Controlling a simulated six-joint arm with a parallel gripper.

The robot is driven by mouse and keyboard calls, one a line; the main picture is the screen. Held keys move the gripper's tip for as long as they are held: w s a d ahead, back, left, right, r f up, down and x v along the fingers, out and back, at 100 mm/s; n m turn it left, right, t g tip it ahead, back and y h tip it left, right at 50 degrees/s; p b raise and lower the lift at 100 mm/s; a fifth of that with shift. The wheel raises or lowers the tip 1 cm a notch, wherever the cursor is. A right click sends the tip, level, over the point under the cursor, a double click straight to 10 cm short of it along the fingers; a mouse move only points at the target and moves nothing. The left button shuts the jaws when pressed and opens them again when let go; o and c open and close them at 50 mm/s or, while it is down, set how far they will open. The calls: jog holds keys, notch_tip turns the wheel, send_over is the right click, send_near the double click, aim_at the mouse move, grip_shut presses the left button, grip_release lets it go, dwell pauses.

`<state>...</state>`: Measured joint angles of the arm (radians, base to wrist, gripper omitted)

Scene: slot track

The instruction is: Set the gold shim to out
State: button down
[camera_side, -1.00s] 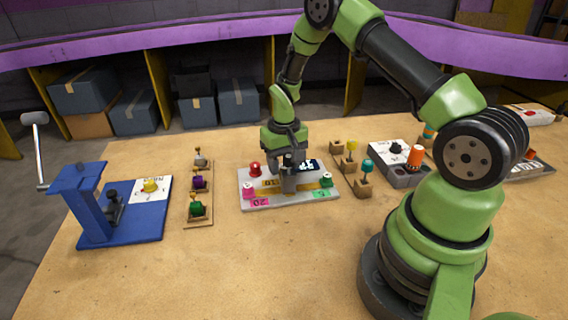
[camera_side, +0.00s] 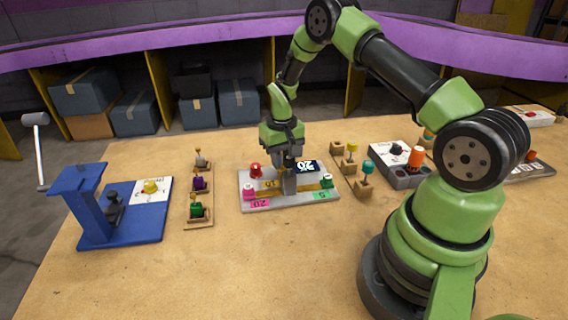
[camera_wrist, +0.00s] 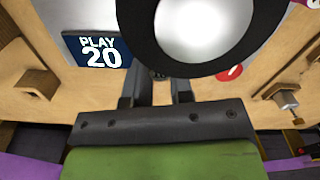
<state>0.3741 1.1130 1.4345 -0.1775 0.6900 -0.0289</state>
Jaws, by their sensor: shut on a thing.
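A grey panel (camera_side: 240,203) lies on the table in the side view. A gold strip, which I take for the gold shim (camera_side: 311,188), runs along it behind my fingers. My gripper (camera_side: 289,189) points down onto the middle of the panel and is shut at the strip, hiding its middle. The grip itself is not clearly visible. In the wrist view, my two fingers (camera_wrist: 160,92) reach forward under a large pale disc with a black rim, which hides most of the panel. A display (camera_wrist: 97,51) there reads "PLAY 20".
A blue press stand (camera_side: 80,205) and a wooden strip with knobs (camera_side: 198,216) are left. Small wooden blocks (camera_side: 363,190) stand right. The front table is clear.

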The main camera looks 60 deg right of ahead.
jog(key=shift+w+d, duration=0.55)
jog(key=shift+w, duration=0.1)
jog(key=c, duration=1)
grip_release()
jog(key=shift+r, duration=0.1)
notch_tip(320, 180, up, 10)
jog(key=shift+s, duration=0.1)
